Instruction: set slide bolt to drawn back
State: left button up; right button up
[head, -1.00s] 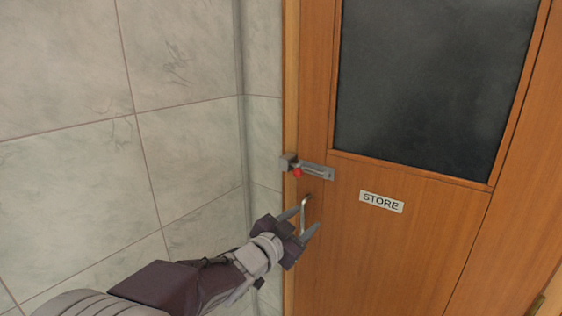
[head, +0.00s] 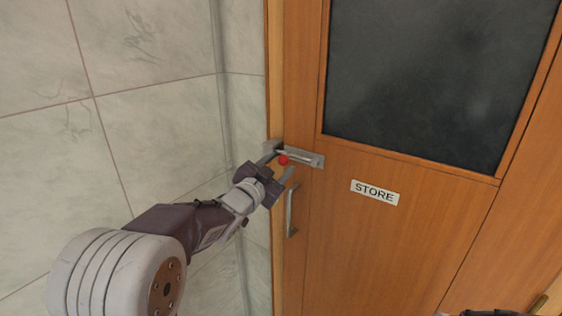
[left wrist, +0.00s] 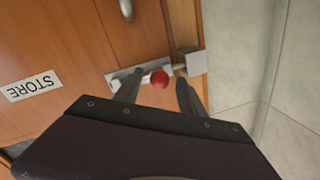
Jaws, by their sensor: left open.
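The slide bolt (head: 308,159) is a grey metal plate and bar with a red knob (head: 283,160), mounted on the wooden door near its left edge. Its keeper (left wrist: 197,63) sits on the frame side, and in the left wrist view the bar appears to reach it. My left gripper (head: 281,164) is open at the bolt. In the left wrist view its fingers (left wrist: 158,88) stand on either side of the red knob (left wrist: 159,79), with gaps showing; I cannot tell the depth between them. My right gripper is not clearly visible.
A vertical door handle (head: 291,211) is just below the bolt. The door (head: 350,260) has a dark window (head: 430,80) and a STORE sign (head: 375,192). A tiled wall (head: 150,140) stands close on the left.

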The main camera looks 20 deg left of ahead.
pick_arm(q)
jog(key=shift+w+d+r, duration=0.15)
jog(key=shift+w, duration=0.4)
jog(key=shift+w, duration=0.1)
jog(key=shift+c, duration=0.2)
grip_shut()
dwell(0.8)
